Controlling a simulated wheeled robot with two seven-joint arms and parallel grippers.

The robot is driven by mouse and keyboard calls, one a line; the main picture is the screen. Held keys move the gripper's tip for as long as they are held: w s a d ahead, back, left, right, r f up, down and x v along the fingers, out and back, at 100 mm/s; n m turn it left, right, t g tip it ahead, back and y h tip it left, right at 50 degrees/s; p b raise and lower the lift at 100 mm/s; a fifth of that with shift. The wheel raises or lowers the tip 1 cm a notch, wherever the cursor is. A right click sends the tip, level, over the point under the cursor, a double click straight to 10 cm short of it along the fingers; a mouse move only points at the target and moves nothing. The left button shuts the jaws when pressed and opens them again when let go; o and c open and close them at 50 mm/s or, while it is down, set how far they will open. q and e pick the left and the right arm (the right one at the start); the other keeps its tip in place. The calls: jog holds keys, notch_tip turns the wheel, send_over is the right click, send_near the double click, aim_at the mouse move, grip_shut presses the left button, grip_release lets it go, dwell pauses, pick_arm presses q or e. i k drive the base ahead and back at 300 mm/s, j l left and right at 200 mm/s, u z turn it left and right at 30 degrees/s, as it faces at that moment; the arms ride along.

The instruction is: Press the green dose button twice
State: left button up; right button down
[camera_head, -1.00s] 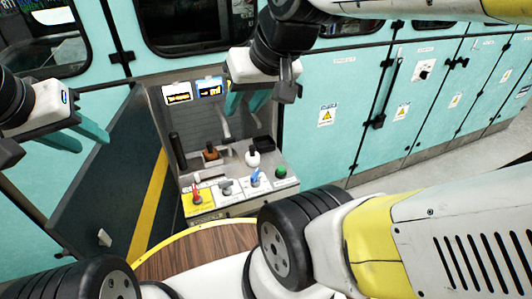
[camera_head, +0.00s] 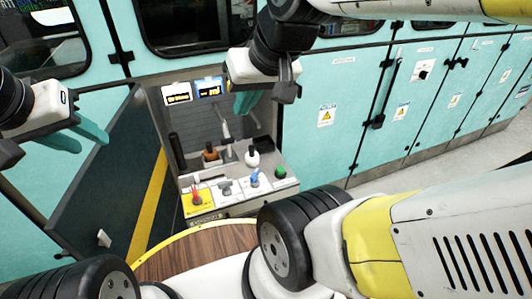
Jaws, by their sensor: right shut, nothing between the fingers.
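The green dose button (camera_head: 280,172) is a round green dome at the right end of the control panel (camera_head: 205,214). My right gripper (camera_head: 242,112) is shut and empty, its teal fingers together and pointing down. In the picture it is above and to the left of the green button, apart from it. My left gripper (camera_head: 93,146) is at the far left, its two teal fingers spread apart with nothing between them, well away from the panel.
The panel also carries a red control (camera_head: 196,195), a grey one (camera_head: 225,188) and a blue lever (camera_head: 255,178). Behind them are a brown knob (camera_head: 210,154), a white knob (camera_head: 252,158) and an upright lever (camera_head: 225,125). A dark open door (camera_head: 110,180) stands left.

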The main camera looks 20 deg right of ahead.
aim_at(280, 171)
jog(key=j+z, duration=0.1)
jog(key=z, duration=0.3)
jog(key=k+j+z, duration=0.1)
jog(key=z, duration=0.3)
jog(key=j+z, duration=0.1)
jog(key=z, duration=0.3)
